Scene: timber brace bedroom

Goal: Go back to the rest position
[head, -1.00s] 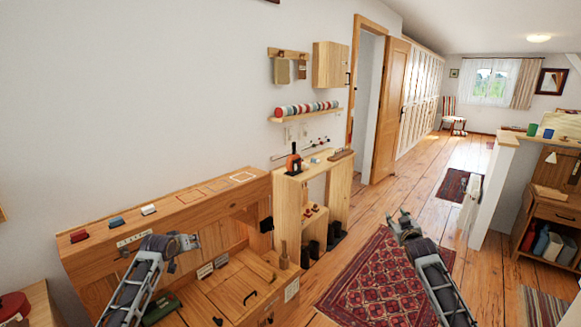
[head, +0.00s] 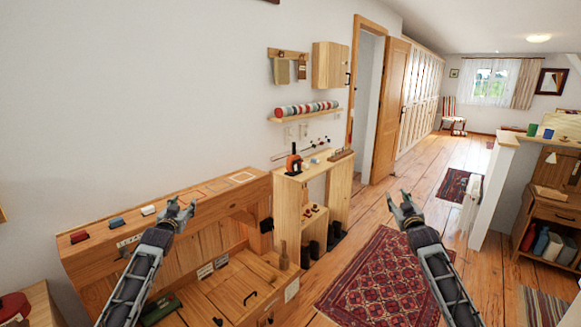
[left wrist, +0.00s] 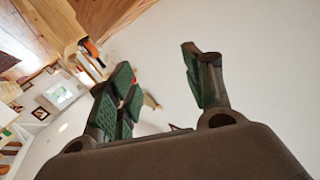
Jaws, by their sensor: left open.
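My left gripper (head: 180,208) is raised in front of the wooden bench in the head view, its fingers apart and empty. In the left wrist view its green-padded fingers (left wrist: 160,85) are spread with nothing between them. My right gripper (head: 405,203) is raised over the floor and rug on the right of the head view. Its fingers point up and look apart, with nothing seen between them.
The wooden bench (head: 100,262) carries red, blue and white blocks and square outlines. A wooden stand (head: 290,200) is right of it. A red patterned rug (head: 365,275) lies on open floor. A cabinet (head: 552,212) stands at the right.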

